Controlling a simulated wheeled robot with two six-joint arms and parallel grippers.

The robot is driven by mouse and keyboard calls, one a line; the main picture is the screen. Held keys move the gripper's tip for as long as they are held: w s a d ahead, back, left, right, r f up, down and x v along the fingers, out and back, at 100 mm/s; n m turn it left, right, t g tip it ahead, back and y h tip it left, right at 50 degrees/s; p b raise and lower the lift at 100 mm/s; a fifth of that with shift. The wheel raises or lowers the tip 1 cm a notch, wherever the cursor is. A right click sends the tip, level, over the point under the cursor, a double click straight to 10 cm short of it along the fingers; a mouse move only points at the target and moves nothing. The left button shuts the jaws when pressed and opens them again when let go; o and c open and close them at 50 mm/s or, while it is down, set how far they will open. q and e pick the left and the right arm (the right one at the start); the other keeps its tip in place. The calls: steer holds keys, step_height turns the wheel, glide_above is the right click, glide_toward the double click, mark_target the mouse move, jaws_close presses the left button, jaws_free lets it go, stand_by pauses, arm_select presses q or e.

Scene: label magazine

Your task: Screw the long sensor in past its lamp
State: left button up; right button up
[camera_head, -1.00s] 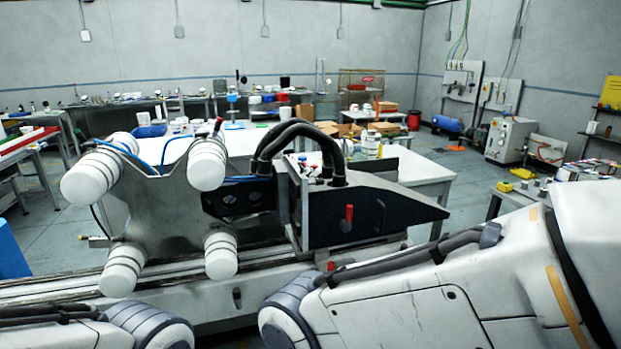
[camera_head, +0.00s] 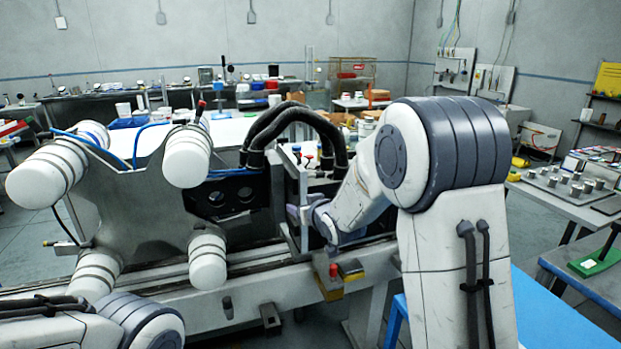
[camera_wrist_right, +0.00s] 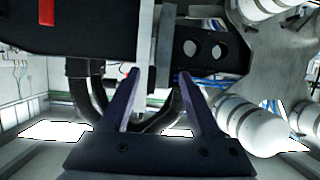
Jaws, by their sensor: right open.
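I cannot single out the long sensor or its lamp for certain. A small metal cylinder with an orange end (camera_head: 51,243) sticks out at the left of the roller plate (camera_head: 150,225); it may be a sensor. My right gripper (camera_head: 306,216) is at the upright metal bracket (camera_head: 303,185), partly hidden by my arm. In the right wrist view, its two fingers (camera_wrist_right: 164,85) are apart with nothing held between them. The bracket plate (camera_wrist_right: 165,50) and black hoses (camera_wrist_right: 172,112) appear beyond the fingers; contact cannot be told. My left gripper is not in view.
White rollers (camera_head: 187,157) stand on the plate at left. A red and yellow block (camera_head: 335,275) sits at the rail (camera_head: 225,300). A side table (camera_head: 560,205) with metal pegs is at right.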

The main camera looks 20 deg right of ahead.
mark_target(321, 175)
steer(key=w+d+r+t, duration=0.1)
steer(key=d, duration=0.2)
steer(key=w+d+r+t, duration=0.1)
steer(key=w+d, duration=0.1)
steer(key=w+d+t, duration=0.2)
steer(key=d, duration=0.1)
steer(key=shift+d+r+m, duration=0.3)
steer(key=shift+d+r, duration=0.05)
steer(key=shift+r, duration=0.05)
steer(key=w+p, duration=0.1)
steer(key=w, duration=0.4)
steer(key=w+p, duration=0.2)
steer(key=w, duration=0.3)
steer(key=shift+a, duration=0.2)
jaws_close()
steer(key=g+p, duration=0.1)
steer(key=p, duration=0.1)
steer(key=shift+p, duration=0.35)
steer(key=shift+f+g, duration=0.1)
steer(key=shift+g, duration=0.4)
steer(key=shift+f, duration=0.3)
